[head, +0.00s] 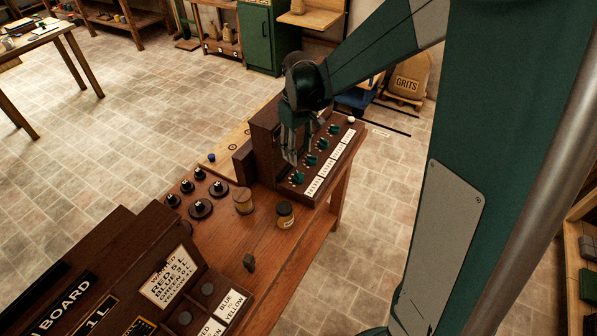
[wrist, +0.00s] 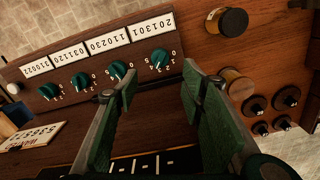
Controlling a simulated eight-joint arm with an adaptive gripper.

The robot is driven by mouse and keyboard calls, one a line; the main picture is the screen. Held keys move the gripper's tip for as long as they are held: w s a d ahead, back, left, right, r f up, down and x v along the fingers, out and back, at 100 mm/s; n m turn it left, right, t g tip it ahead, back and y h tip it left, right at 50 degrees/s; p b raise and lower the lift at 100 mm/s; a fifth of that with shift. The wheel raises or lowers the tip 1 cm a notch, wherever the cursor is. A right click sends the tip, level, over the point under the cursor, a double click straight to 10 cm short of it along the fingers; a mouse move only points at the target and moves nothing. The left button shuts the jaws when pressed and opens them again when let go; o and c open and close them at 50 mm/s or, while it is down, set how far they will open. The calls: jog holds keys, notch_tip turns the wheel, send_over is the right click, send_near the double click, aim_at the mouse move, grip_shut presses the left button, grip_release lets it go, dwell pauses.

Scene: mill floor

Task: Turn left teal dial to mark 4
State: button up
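A dark wooden panel with a row of teal dials (head: 298,177) stands on the workbench. The dial at the near end in the head view, beside the jars, is the right-hand one in the wrist view (wrist: 158,60), where the panel's lettering is upside down. Digits ring this dial; I cannot read its pointer surely. My gripper (head: 291,158) hangs over the near end of the panel. In the wrist view my gripper (wrist: 158,82) is open, with one finger to each side of that dial and nothing between them. The fingers look apart from the dial.
Number cards (wrist: 152,28) line the dials' front edge. A wooden spool-like jar (head: 243,201) and a dark-lidded jar (head: 285,215) stand near the panel. Several black knobbed weights (head: 200,208) stand further left. A board with a notice (head: 169,277) occupies the near bench end.

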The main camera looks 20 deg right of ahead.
aim_at(298, 174)
jog(key=shift+f, duration=0.15)
jog(key=shift+f+b, duration=0.35)
jog(key=shift+f, duration=5.5)
jog(key=c, duration=0.9)
